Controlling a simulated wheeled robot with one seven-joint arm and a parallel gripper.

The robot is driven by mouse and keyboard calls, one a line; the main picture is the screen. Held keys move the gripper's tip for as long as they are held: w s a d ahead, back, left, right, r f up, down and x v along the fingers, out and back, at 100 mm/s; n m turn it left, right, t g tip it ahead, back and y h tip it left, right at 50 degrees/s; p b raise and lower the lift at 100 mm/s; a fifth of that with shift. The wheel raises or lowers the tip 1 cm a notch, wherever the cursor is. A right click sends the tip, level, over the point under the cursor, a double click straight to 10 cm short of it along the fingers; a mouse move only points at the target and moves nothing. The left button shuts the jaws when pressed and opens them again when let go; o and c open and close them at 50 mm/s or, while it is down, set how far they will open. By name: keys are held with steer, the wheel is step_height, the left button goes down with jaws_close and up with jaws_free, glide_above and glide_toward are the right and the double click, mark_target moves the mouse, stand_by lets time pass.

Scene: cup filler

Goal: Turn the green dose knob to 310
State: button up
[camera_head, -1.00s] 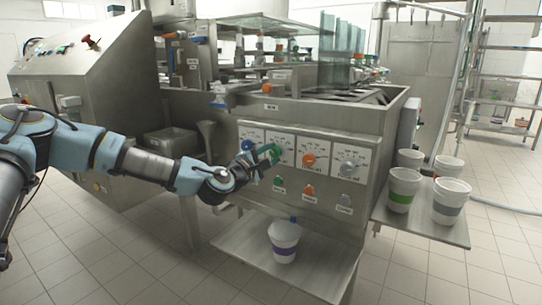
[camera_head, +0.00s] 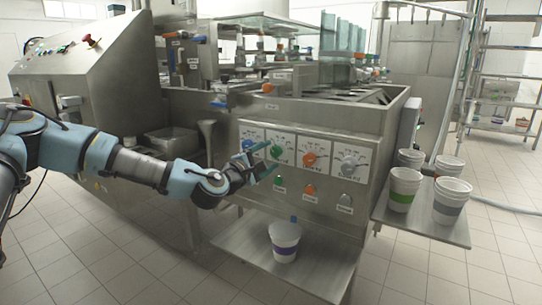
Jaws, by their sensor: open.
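The green dose knob (camera_head: 276,150) is on the front panel of the steel machine, second from the left in a row of dial plates. Whether a fingertip touches the knob cannot be told.
An orange knob (camera_head: 309,159) and a grey knob (camera_head: 349,162) are to the right. Buttons, including a green one (camera_head: 280,181), lie below. A purple-banded cup (camera_head: 285,241) stands on the lower shelf (camera_head: 322,262). Several cups stand on the right shelf (camera_head: 414,229).

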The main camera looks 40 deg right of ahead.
steer(key=v, duration=0.8)
steer(key=shift+a, duration=0.4)
steer(key=shift+s, duration=0.15)
